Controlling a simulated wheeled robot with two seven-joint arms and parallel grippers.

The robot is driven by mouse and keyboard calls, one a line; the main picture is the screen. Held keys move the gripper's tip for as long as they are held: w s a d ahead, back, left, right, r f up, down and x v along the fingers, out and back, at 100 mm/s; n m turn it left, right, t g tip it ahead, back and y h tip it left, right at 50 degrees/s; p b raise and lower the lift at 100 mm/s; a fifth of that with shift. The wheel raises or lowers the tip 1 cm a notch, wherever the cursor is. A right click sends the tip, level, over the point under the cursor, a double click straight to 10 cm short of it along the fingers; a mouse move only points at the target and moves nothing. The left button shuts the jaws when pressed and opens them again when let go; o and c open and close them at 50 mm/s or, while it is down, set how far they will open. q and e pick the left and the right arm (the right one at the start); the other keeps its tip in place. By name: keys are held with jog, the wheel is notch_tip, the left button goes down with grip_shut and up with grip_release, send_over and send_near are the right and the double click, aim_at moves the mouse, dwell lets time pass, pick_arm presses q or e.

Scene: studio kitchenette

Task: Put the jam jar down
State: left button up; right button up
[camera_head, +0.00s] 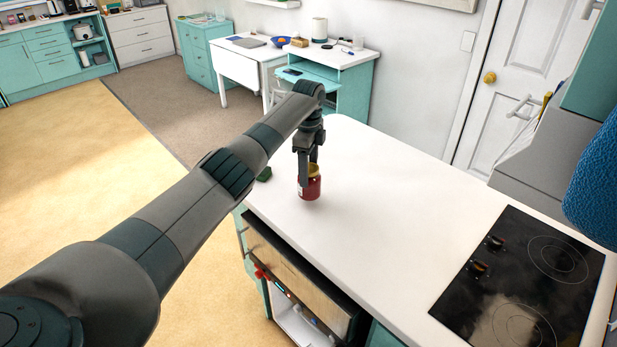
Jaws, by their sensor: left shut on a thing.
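The jam jar (312,188) is a small red jar with a yellowish lid and a pale label. It is upright over the far left part of the white counter (385,215). My left gripper (308,168) points down from above and is shut on the jar near its lid. I cannot tell whether the jar's base touches the counter or is slightly above it. My right gripper is not in view.
A small green object (265,174) lies at the counter's left edge, beside the jar. A black cooktop (520,285) fills the near right. The counter's middle is clear. An open compartment (300,325) shows below the counter's front edge.

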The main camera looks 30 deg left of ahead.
pick_arm(q)
notch_tip(320, 180, down, 3)
jog(key=shift+r+p, duration=0.2)
jog(key=shift+p, duration=0.45)
jog(key=shift+f, duration=0.25)
jog(key=shift+f, duration=0.1)
jog(key=o, duration=1.5)
jog(key=shift+f, duration=0.1)
